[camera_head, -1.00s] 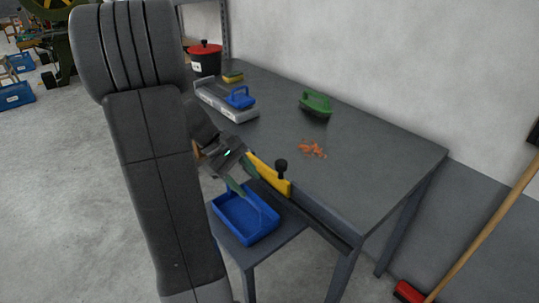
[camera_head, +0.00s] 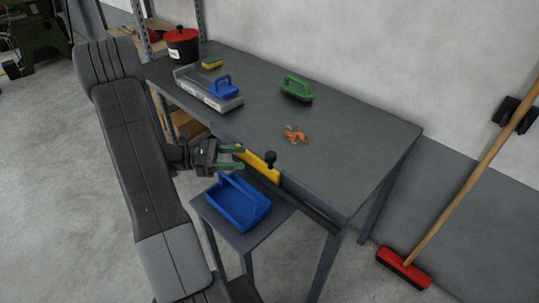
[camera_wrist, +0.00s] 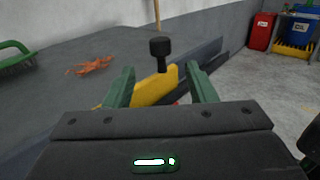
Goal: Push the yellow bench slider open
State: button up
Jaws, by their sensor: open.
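The yellow slider (camera_head: 260,165) with a black knob (camera_head: 270,155) sits along the front edge of the grey bench (camera_head: 340,135). My gripper (camera_head: 240,157) is open at the slider's left end, its green fingers level with the bench edge. In the wrist view, the yellow slider (camera_wrist: 157,88) and its black knob (camera_wrist: 160,48) show between and beyond the two green fingers. The slider's near end is hidden behind my gripper body there, so I cannot tell whether the fingers touch it.
Copper scraps (camera_head: 295,134) lie on the bench near a green brush (camera_head: 297,88). A blue bin (camera_head: 238,203) stands on a low shelf below the slider. A red broom (camera_head: 403,268) stands right.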

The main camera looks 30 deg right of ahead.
aim_at(271, 157)
jog(key=p+x, duration=0.1)
jog(key=x, duration=0.9)
jog(key=shift+d, duration=0.15)
grip_shut()
